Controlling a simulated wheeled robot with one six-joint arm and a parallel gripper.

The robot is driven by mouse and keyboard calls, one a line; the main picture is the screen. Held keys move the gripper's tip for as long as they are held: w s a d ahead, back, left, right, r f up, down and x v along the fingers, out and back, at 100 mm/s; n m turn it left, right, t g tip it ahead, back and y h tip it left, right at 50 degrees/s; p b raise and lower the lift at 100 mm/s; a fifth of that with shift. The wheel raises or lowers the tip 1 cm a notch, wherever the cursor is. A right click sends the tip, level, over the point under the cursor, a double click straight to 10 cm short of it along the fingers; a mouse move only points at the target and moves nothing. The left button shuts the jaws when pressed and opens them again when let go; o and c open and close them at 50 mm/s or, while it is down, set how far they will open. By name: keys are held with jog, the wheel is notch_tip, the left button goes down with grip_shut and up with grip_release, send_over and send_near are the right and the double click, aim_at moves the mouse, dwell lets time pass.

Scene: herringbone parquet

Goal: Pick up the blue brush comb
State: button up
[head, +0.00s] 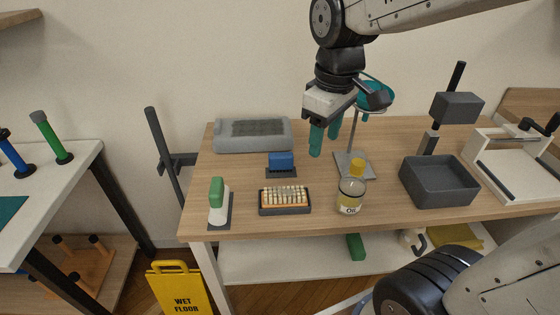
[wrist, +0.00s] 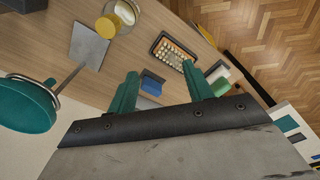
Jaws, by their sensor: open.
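The blue brush comb (head: 281,160) appears to be the small blue block on a dark base, near the middle left of the wooden table. In the wrist view the blue comb (wrist: 152,85) shows between the two teal fingers, nearer the left one. My gripper (head: 324,139) is open and empty. In the head view it hangs above the table, to the right of the comb and apart from it. The wrist view shows the teal fingertips (wrist: 161,70) spread, with nothing held.
A jar of oil (head: 350,196), a funnel stand (head: 354,165) and a dark bin (head: 438,183) stand right.

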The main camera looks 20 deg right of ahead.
jog(key=w+f+n, duration=0.5)
jog(key=w+f, duration=0.1)
jog(key=w, duration=0.5)
jog(key=n, duration=0.3)
send_over(281, 154)
jog(key=shift+g, duration=0.4)
notch_tip(281, 154, down, 6)
jog(key=shift+s+d+r, duration=0.15)
jog(key=shift+f+n, duration=0.3)
jog(key=shift+f, duration=0.1)
notch_tip(281, 154, down, 7)
jog(key=shift+f, duration=0.15)
jog(key=c, duration=1.1)
